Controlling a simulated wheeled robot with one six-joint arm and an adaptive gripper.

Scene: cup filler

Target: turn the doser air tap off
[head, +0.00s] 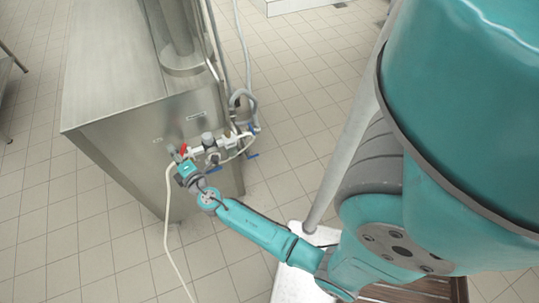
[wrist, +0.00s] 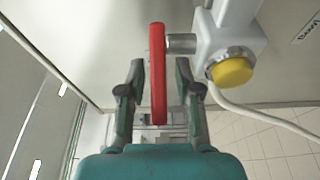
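A tap with a long red lever (wrist: 157,78) sits on a white valve body (wrist: 226,35) with a yellow cap (wrist: 231,72). In the head view the red lever (head: 183,149) is small, at the left end of the pipework on the steel cabinet. My gripper (wrist: 159,65) is open, with one finger on each side of the lever. A gap shows between the lever and each finger. In the head view my gripper (head: 178,158) is at the lever, and its fingers are too small to make out there.
The steel cabinet (head: 110,75) stands behind the pipework. Blue-handled taps (head: 253,156) sit to the right of the red one. A white hose (head: 168,215) hangs down beside my gripper. A small label (wrist: 308,28) is on the panel. Tiled floor around is clear.

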